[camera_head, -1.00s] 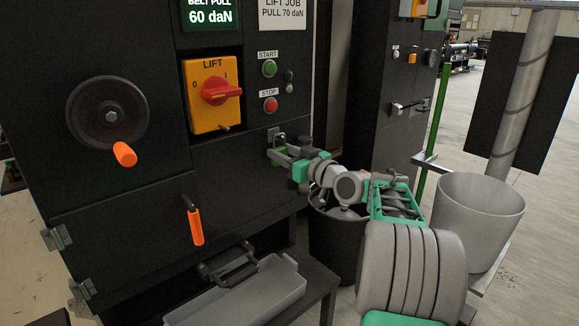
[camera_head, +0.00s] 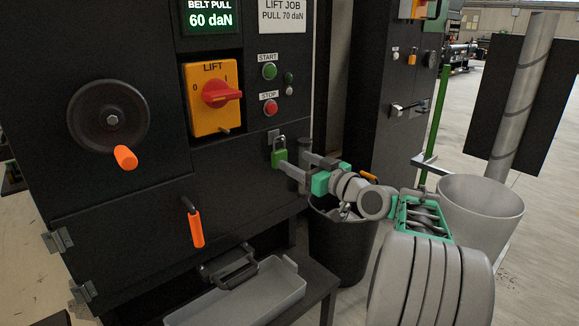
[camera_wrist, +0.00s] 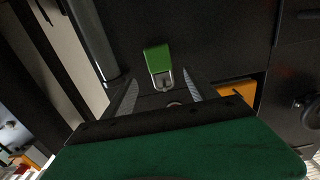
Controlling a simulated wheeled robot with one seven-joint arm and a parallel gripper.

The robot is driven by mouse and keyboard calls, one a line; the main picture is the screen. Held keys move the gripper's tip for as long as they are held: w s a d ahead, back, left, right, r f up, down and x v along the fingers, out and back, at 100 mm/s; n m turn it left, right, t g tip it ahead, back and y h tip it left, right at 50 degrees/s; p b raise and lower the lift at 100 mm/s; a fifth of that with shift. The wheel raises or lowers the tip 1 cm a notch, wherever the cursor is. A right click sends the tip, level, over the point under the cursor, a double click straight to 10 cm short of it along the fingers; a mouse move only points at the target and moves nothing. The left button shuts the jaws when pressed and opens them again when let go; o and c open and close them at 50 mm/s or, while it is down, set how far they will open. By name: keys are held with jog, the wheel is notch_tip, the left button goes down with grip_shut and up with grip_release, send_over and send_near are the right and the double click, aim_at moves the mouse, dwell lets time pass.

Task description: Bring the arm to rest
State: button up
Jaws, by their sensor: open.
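My gripper (camera_head: 294,166) is open and empty, in front of the black cabinet face (camera_head: 235,165). A green padlock (camera_head: 279,158) with a metal shackle is on the cabinet at the fingers' far end. In the wrist view the padlock (camera_wrist: 157,57) lies beyond my open gripper (camera_wrist: 160,80), between the lines of the two fingers and apart from them. My arm reaches in from the lower right, bent.
The red and yellow lift switch (camera_head: 220,93), start button (camera_head: 270,72) and stop button (camera_head: 270,108) are on the cabinet. A grey tray (camera_head: 270,292) sits low in front. A dark bin (camera_head: 335,255) stands under my arm, a light bucket (camera_head: 480,215) to its right.

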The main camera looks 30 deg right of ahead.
jog(key=s+a+r+g+h+p, duration=0.15)
jog(key=s+a+g+p, duration=0.25)
jog(key=a+p, duration=0.5)
jog(key=s+a+r+g+p, duration=0.3)
jog(key=a+g+p, duration=0.1)
jog(key=a+p, duration=0.4)
jog(key=s+a+m+g+h+p, duration=0.2)
jog(key=s+g+p, duration=0.4)
jog(key=s, duration=1.3)
jog(key=a+r+h+p, duration=0.1)
jog(key=p, duration=0.3)
jog(key=shift+s+m+p, duration=0.2)
jog(key=shift+m+p, duration=0.1)
jog(key=shift+m, duration=0.1)
jog(key=shift+c, duration=0.5)
